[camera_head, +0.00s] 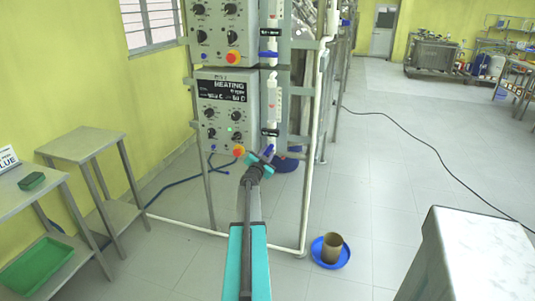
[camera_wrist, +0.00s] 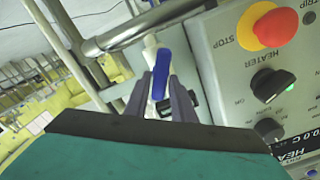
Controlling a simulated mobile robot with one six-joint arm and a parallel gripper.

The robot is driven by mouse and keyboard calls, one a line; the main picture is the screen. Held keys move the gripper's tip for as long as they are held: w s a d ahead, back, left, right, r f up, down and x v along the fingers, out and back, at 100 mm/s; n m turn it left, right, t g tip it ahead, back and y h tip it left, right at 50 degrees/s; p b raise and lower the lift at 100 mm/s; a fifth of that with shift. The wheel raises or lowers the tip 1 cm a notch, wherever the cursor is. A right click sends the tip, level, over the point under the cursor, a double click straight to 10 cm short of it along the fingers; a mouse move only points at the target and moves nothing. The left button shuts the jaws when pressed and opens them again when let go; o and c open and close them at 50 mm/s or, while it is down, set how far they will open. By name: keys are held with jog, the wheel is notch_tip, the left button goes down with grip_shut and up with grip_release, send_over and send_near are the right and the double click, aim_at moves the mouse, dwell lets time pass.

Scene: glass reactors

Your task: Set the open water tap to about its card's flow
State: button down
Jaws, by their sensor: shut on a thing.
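A blue tap lever (camera_head: 268,152) sits below the lower clear flow tube (camera_head: 272,103) on the rack. My gripper (camera_head: 259,161) reaches up to it from below. In the wrist view the blue lever (camera_wrist: 160,72) stands tilted between the two grey fingers of my gripper (camera_wrist: 161,92), which is shut on it. The float and scale in the lower tube are too small to read. A second blue lever (camera_head: 268,54) lies crosswise below the upper flow tube (camera_head: 272,32).
The heating box (camera_head: 226,112) with knobs and a red-yellow stop button (camera_wrist: 274,26) stands close beside the lever. Rack posts (camera_head: 313,130) rise nearby. A blue dish (camera_head: 343,259) with a brown cup (camera_head: 331,247) sits on the floor. A cable crosses the open floor right.

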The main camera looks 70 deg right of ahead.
jog(key=shift+d+r, duration=0.1)
jog(key=shift+r, duration=0.1)
jog(key=c, duration=1.6)
grip_release()
jog(key=shift+f, duration=0.1)
jog(key=shift+c, duration=0.2)
jog(key=shift+f, duration=0.1)
jog(key=a, duration=1.4)
jog(key=shift+s+b, duration=0.4)
